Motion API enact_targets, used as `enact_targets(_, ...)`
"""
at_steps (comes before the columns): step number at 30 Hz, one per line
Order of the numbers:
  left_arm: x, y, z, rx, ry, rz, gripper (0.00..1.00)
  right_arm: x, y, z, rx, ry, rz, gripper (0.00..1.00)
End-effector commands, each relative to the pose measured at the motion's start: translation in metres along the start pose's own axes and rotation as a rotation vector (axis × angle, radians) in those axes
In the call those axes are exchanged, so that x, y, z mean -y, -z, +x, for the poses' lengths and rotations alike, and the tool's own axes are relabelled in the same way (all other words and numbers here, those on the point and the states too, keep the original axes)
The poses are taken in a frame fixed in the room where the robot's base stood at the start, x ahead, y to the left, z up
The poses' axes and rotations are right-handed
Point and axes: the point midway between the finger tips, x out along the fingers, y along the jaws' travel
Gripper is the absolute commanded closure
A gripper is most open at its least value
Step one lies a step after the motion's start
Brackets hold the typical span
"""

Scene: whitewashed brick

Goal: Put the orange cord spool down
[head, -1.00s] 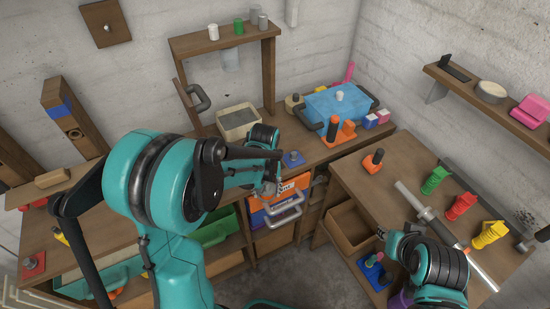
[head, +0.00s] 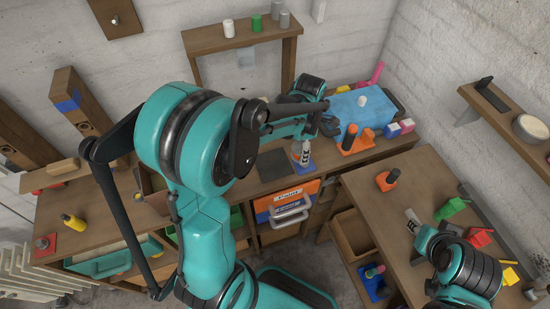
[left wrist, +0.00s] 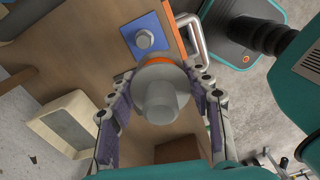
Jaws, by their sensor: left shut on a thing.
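The orange cord spool (left wrist: 160,102) is upright in the left wrist view, showing a grey hub, a grey flange and an orange rim behind it. My left gripper (left wrist: 158,84) is shut on it, one finger on each side. In the head view my left gripper (head: 303,149) is over the back workbench (head: 225,190), partly hidden by my arm, and the spool cannot be made out there. The spool's underside is hidden, so I cannot tell whether it touches the bench.
A blue plate with a grey knob (left wrist: 144,38) is beside the spool. A beige tray (left wrist: 48,122) lies on the other side. Bare wood shows between plate and tray.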

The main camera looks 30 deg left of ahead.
Motion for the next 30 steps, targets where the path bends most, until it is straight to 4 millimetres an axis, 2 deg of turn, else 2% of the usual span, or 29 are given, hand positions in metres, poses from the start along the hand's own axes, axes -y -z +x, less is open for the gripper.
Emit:
enact_targets(1, -0.006, 0.012, 0.011, 0.0, 0.0, -0.006, 0.83, 0.0, -0.003, 0.004, 0.0, 0.0, 0.0, 0.69)
enact_targets(6, -0.025, 0.049, 0.035, 0.0, 0.0, -0.005, 0.83, 0.0, -0.009, 0.012, 0.0, 0.0, 0.0, 0.69)
enact_targets(12, -0.039, 0.076, 0.053, 0.0, 0.0, -0.001, 0.83, 0.0, -0.012, 0.017, 0.0, 0.0, 0.0, 0.69)
enact_targets(17, -0.042, 0.082, 0.059, 0.0, 0.0, 0.003, 0.83, 0.0, -0.013, 0.019, 0.0, 0.0, 0.0, 0.69)
enact_targets(25, -0.042, 0.082, 0.096, 0.0, 0.0, 0.003, 0.83, 0.0, -0.021, 0.029, 0.0, 0.0, 0.0, 0.69)
enact_targets(30, -0.041, 0.082, 0.096, 0.0, 0.0, 0.003, 0.83, 0.0, -0.02, 0.028, 0.0, 0.0, 0.0, 0.69)
